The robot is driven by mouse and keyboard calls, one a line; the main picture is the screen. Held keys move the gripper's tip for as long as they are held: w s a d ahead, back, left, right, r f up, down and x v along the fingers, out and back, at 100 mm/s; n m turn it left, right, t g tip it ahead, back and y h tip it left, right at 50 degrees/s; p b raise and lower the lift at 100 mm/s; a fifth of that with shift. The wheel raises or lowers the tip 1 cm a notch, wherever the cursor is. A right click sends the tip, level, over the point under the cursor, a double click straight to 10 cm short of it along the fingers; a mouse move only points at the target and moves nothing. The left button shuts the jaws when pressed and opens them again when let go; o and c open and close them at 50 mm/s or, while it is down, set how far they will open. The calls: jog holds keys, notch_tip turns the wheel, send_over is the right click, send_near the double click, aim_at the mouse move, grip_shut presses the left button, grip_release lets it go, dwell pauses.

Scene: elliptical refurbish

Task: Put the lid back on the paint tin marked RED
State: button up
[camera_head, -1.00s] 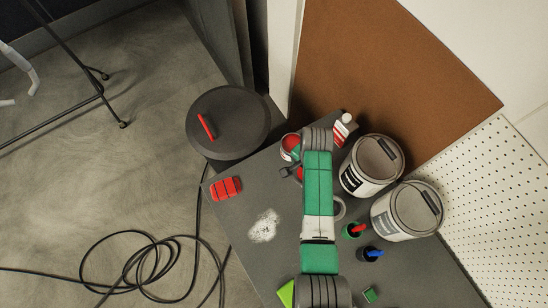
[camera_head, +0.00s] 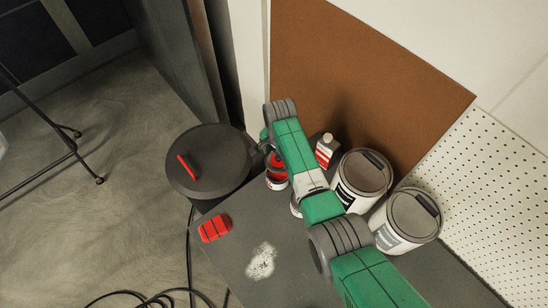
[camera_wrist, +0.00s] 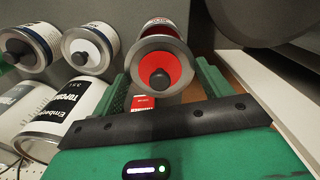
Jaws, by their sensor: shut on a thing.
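The red lid (camera_wrist: 180,66) has a dark knob and sits between the two green fingers of my gripper (camera_wrist: 162,78), which is shut on it. Directly behind it in the wrist view is a small paint tin (camera_wrist: 158,27) with a grey rim and a label too small to read. Lid and tin look roughly in line; I cannot tell whether they touch. In the head view the tin (camera_head: 276,181) stands near the far left corner of the bench. My gripper is at the tin, and my arm hides part of that area.
A red and white bottle (camera_head: 325,152) and two big white pails (camera_head: 360,184) (camera_head: 407,217) stand right of my arm. Left are a dark round bin (camera_head: 210,178) and a red block (camera_head: 214,228). Two smaller tins (camera_wrist: 40,48) (camera_wrist: 92,48) show in the wrist view. The bench front (camera_head: 225,265) is mostly clear.

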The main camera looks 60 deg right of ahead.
notch_tip(320, 180, down, 6)
jog(key=b, duration=0.5)
jog(key=shift+r, duration=0.2)
jog(key=shift+f, duration=0.25)
jog(key=shift+f, duration=0.15)
dwell(1.9)
jog(key=o, duration=1)
jog(key=shift+c, duration=0.2)
jog(key=shift+p, duration=0.3)
notch_tip(320, 180, up, 7)
jog(key=p, duration=0.6)
jog(key=shift+p, duration=0.35)
jog(key=shift+c, duration=0.2)
